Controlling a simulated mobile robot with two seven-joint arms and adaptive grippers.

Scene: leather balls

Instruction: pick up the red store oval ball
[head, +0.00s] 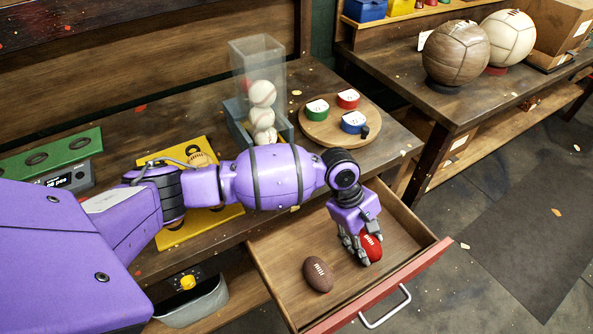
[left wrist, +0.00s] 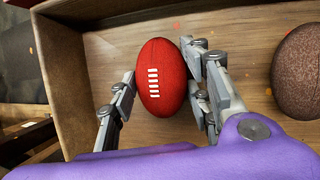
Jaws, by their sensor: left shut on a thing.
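The red oval ball (head: 371,248) with white laces is in the open wooden drawer (head: 285,252), towards its right side. My left gripper (head: 358,246) reaches down into the drawer and is shut on this ball. In the left wrist view the red ball (left wrist: 162,77) sits between the two grey fingers (left wrist: 160,88), its laces facing the camera. I cannot tell whether the ball is clear of the drawer floor. My right gripper is not in view.
A brown oval ball (head: 318,274) lies in the drawer left of my gripper. The drawer has a red front with a metal handle (head: 386,307). On the bench above stand a clear tube of baseballs (head: 262,93) and a round wooden tray (head: 318,136). Big balls (head: 456,53) sit on another bench.

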